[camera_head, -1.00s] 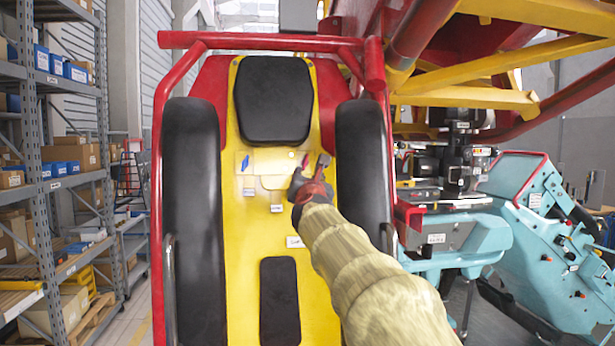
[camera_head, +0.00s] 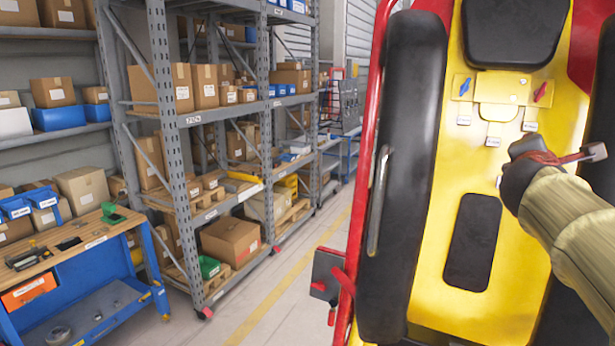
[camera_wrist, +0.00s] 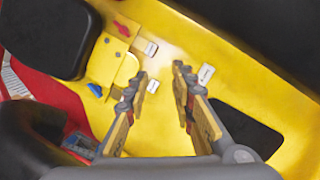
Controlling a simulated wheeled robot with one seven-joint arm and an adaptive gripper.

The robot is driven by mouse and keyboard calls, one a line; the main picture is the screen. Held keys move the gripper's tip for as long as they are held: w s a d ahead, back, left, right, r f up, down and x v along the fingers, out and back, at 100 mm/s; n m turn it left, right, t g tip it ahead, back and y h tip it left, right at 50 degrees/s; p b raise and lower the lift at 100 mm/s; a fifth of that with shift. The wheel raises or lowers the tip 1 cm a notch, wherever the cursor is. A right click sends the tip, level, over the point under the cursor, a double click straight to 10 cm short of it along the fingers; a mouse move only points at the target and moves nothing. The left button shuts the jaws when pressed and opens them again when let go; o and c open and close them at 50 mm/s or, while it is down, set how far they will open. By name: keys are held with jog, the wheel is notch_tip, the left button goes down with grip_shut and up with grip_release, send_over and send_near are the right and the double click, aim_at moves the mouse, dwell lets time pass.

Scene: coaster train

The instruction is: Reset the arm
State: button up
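My arm reaches in from the right edge in the head view. My gripper (camera_head: 588,153) is over the yellow panel (camera_head: 415,290) of the coaster car, below a red knob (camera_head: 541,91) and a blue knob (camera_head: 464,87). The red knob (camera_wrist: 122,28) and blue knob (camera_wrist: 95,90) lie to the left of the fingers there. Small white labels are near the fingertips. I cannot tell how far the fingers are from the panel.
Black padded sides (camera_head: 405,170) and a red frame rail (camera_head: 345,265) border the car. A grey shelf rack (camera_head: 172,165) with cardboard boxes stands to the left. A blue workbench (camera_head: 75,255) is at lower left. The floor aisle (camera_head: 280,290) between rack and car is clear.

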jog(key=s+a+f+m+g+y+b, duration=0.1)
jog(key=s+a+f+m+y, duration=0.3)
jog(key=s+a+f, duration=0.4)
jog(key=s+a+f+m+g+y+b, duration=0.2)
jog(key=s+a+f, duration=0.7)
jog(key=f, duration=1.2)
jog(key=s+a+f+m+g+y+b, duration=0.2)
jog(key=s+a+f+m+g+y, duration=0.2)
jog(key=s+a+f+m, duration=0.5)
jog(key=a+f+m+y, duration=0.1)
jog(key=a+f+y, duration=0.1)
jog(key=a+f, duration=0.2)
jog(key=shift+s+a+f+g, duration=0.2)
jog(key=shift+a+f+g, duration=0.1)
jog(key=shift+f, duration=0.45)
dwell(0.4)
